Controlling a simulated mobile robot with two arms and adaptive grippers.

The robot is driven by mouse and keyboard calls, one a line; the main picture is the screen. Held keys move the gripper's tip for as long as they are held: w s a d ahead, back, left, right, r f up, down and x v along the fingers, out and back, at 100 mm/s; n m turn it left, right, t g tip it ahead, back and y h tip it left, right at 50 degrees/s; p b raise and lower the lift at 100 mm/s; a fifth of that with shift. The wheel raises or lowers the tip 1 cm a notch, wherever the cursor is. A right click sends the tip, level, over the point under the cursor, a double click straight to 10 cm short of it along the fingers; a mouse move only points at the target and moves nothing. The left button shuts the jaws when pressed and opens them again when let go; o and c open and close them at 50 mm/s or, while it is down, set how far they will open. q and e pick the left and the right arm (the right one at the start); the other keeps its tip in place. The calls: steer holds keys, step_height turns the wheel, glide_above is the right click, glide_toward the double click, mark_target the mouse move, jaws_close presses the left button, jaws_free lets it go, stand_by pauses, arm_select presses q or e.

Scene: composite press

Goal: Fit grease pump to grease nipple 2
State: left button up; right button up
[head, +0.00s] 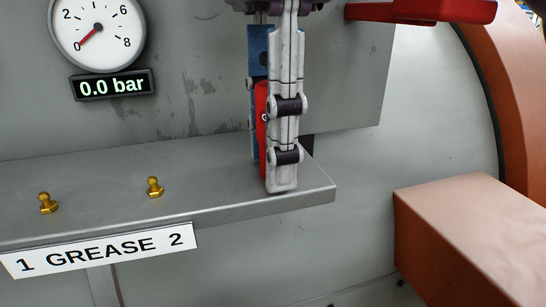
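Grease nipple 2 (154,187) is a small brass fitting standing on the grey shelf, above the "2" of the "1 GREASE 2" label. A like nipple 1 (47,203) stands to its left. My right gripper (268,165) points straight down at the shelf's right end, well right of nipple 2. A slim red upright thing (262,115), probably the grease pump, shows between its fingers. The near finger hides most of it, and I cannot tell whether both fingers press on it. My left gripper is not in view.
The shelf (215,190) is clear between nipple 2 and my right gripper. A white label (100,249) is on its front. A round gauge (97,28) and a 0.0 bar display (112,85) are behind. An orange-brown block (465,225) juts out at right; a red part (430,10) is above.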

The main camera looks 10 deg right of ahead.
steer(key=shift+w+d, duration=0.1)
steer(key=shift+d, duration=0.05)
steer(key=shift+c, duration=1.2)
jaws_close()
steer(key=shift+r+p, duration=1.25)
steer(key=shift+r, duration=0.25)
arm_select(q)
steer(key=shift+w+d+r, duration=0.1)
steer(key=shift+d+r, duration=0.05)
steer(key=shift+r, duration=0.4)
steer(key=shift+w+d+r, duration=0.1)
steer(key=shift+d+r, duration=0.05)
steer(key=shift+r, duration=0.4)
arm_select(e)
steer(key=shift+r, duration=1)
